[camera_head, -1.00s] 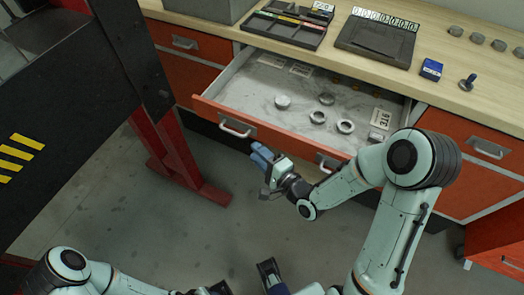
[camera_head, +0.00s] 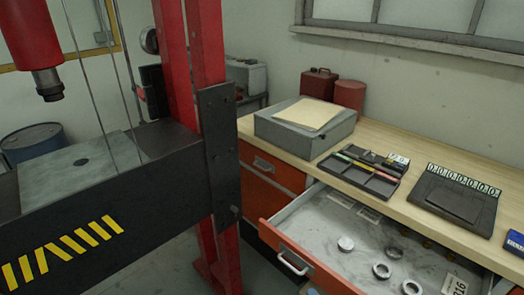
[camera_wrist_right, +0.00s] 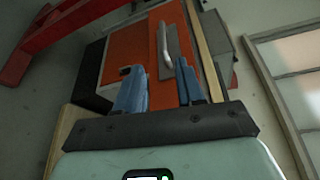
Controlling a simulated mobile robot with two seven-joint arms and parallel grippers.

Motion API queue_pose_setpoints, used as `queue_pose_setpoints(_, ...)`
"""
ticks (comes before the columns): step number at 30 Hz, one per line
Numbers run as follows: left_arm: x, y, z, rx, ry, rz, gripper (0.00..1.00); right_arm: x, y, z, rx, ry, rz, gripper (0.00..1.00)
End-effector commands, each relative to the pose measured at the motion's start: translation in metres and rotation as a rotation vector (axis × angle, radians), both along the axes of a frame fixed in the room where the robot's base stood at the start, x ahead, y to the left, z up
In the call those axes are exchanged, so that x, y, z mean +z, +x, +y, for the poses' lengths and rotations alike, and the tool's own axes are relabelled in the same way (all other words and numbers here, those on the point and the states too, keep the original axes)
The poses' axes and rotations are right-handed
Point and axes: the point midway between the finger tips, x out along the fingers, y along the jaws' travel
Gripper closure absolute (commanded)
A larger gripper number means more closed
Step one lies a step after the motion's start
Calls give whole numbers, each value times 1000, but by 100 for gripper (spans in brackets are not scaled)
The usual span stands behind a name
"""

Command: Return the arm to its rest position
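My right gripper (camera_wrist_right: 160,90) shows in the right wrist view. Its two blue fingers stand apart with a gap between them, and nothing is held there. An orange drawer front (camera_wrist_right: 120,60) with a silver handle (camera_wrist_right: 165,50) lies beyond the fingertips, and I cannot tell how far off it is. In the head view the right arm is out of sight, except perhaps a small bluish bit at the bottom edge. My left gripper shows in neither current view.
The open drawer (camera_head: 340,240) holds several metal rings and juts out from the wooden bench (camera_head: 380,140). A parts tray (camera_head: 360,172) and a dark tablet-like board (camera_head: 455,200) lie on top. A red press frame (camera_head: 190,60) with a black beam (camera_head: 100,210) stands at left.

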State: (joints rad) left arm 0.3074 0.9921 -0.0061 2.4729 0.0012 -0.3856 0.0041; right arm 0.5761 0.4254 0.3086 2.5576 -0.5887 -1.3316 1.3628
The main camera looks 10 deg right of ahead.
Motion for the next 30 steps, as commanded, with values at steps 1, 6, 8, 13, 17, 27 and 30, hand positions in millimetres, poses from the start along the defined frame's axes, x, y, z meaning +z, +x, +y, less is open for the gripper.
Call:
queue_pose_setpoints(1, 2, 1, 0, 0, 0, -1, 57, -8, -1, 1, 2, -24, 28, 62)
queue_pose_setpoints(6, 19, 6, 0, 0, 0, -7, 57, -85, -21, 12, 87, -283, 282, 62)
queue_pose_setpoints(8, 26, 8, 0, 0, 0, -10, 57, -122, -41, 20, 174, -410, 411, 62)
queue_pose_setpoints(13, 47, 17, 0, -1, 0, -20, 57, -202, -126, 42, 551, -700, 719, 62)
queue_pose_setpoints(17, 58, 22, 0, 0, 0, -27, 57, -228, -189, 53, 845, -804, 848, 62)
queue_pose_setpoints(27, 63, 25, 0, 0, 0, -29, 57, -237, -239, 59, 1094, -843, 911, 62)
queue_pose_setpoints(30, 63, 25, 0, 0, 0, -29, 57, -238, -238, 59, 1091, -843, 910, 62)
